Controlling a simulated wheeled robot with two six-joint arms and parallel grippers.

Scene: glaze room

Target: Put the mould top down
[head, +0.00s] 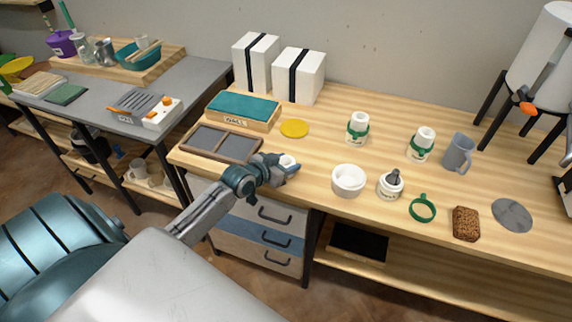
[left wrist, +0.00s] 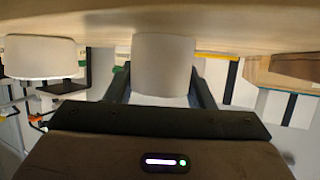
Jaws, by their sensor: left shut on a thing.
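My left gripper (head: 284,167) is over the front left part of the wooden bench. It is shut on a small white piece, the mould top (head: 288,160), mostly hidden by the fingers in the head view. In the left wrist view the mould top (left wrist: 163,65) sits between the two dark fingers (left wrist: 160,88), close to the bench surface. I cannot tell whether it touches the wood. A white hollow round piece (head: 349,187) stands on the bench to the right of the gripper; a white piece (left wrist: 40,57) also shows at the left of the wrist view. My right gripper is not in view.
A divided tray (head: 257,150) and yellow disc (head: 294,128) are nearby.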

